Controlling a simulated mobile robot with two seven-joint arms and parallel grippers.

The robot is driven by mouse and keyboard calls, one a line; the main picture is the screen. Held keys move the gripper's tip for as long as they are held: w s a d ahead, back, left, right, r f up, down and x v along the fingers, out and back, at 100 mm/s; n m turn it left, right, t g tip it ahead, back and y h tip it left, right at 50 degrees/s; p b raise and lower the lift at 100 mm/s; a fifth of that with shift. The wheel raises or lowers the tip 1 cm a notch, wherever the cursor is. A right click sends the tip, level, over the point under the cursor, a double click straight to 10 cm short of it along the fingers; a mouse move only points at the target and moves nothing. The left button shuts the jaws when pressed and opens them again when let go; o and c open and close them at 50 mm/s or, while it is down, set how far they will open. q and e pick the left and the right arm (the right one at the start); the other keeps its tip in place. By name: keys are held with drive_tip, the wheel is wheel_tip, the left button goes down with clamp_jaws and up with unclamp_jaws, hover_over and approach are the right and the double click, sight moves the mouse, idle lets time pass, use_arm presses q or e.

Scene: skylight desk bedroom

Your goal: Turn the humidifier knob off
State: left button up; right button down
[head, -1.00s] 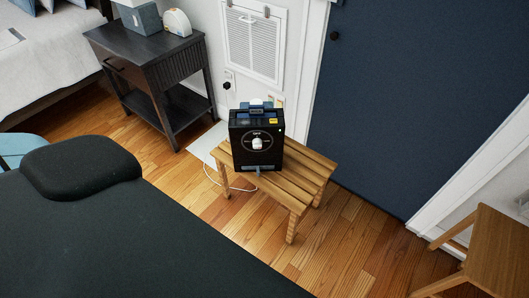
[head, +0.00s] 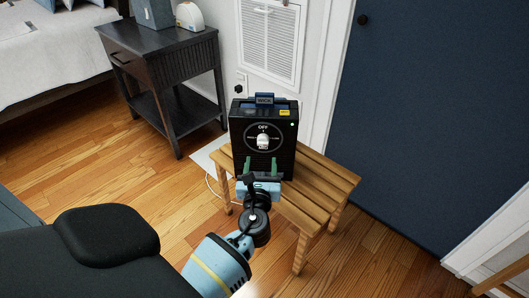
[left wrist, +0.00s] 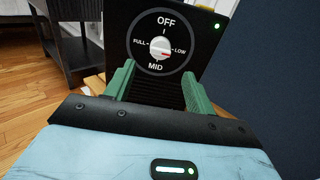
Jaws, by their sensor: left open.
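The humidifier (head: 284,152) is a black box with a blue top part, standing upright on a slatted wooden stool. Its white knob (head: 263,141) sits on a round dial on the front, and it also shows in the left wrist view (left wrist: 161,48). The dial reads OFF at top, LOW right, MID bottom, FULL left. A red mark on the knob points right, a little below LOW. A green light glows on the front. My left gripper (head: 260,166) has green fingers, open and empty, in front of and just below the knob, apart from it. My right gripper is out of view.
The wooden stool (head: 317,194) stands against the wall by a dark blue door (head: 440,110). A dark nightstand (head: 165,75) is at left. A white cable hangs beside the stool. Wooden floor (head: 130,180) is clear between.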

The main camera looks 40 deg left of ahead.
sight(263, 145)
use_arm(q)
drive_tip(key=shift+w+a+r, duration=0.1)
drive_tip(key=shift+b+x, duration=0.7)
drive_tip(key=shift+x, duration=3.05)
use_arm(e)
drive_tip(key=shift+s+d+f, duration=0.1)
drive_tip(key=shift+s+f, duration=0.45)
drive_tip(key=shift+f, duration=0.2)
use_arm(q)
drive_tip(key=c, duration=1)
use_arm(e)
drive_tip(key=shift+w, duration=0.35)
